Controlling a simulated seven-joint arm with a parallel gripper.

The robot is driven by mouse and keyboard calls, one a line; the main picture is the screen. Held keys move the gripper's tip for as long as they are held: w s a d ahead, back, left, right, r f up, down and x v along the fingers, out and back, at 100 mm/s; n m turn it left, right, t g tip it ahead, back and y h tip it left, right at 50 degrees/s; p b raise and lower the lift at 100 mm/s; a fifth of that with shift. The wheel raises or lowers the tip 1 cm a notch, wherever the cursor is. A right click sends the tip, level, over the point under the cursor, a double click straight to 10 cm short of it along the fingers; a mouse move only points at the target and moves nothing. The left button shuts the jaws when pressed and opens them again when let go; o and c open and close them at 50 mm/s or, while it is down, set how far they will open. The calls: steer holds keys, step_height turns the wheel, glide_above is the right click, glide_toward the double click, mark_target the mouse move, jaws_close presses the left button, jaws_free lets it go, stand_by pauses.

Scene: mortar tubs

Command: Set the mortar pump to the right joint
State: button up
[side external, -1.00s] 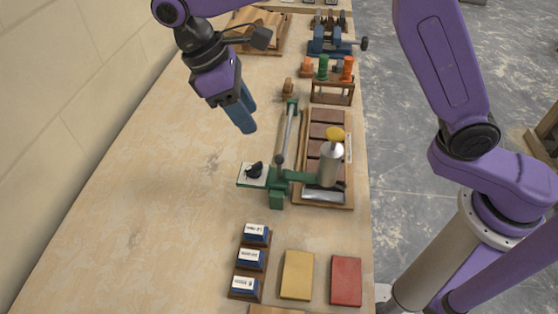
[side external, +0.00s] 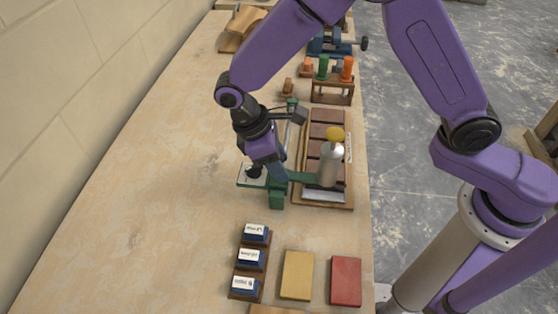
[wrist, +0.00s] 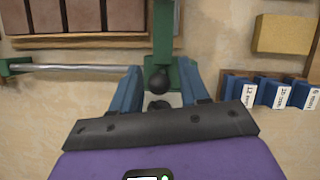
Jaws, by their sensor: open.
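The arm joins a green block beside a metal rail; the rail also shows in the wrist view (wrist: 85,67). My gripper (side external: 277,176) is low over this block, its blue fingers open. In the wrist view a dark ball knob (wrist: 160,80) shows between the fingers, with no clear grip on it. A black dial knob on a white plate (side external: 246,174) is partly hidden.
Blue labelled blocks (side external: 248,257) sit in a wooden holder nearer the camera, beside a yellow block (side external: 297,275) and a red block (side external: 346,281). A rack with green and orange pieces (side external: 333,90) stands beyond the tray. The table's left side is clear.

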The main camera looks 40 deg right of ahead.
steer(key=shift+f, duration=0.15)
steer(key=shift+c, duration=0.3)
jaws_close()
steer(key=shift+w+d, duration=0.1)
steer(key=shift+d, duration=0.05)
steer(key=w+d, duration=1.5)
steer(key=w, duration=0.1)
steer(key=shift+d, duration=0.35)
steer(key=shift+o, duration=0.3)
jaws_free()
steer(key=shift+s, duration=0.1)
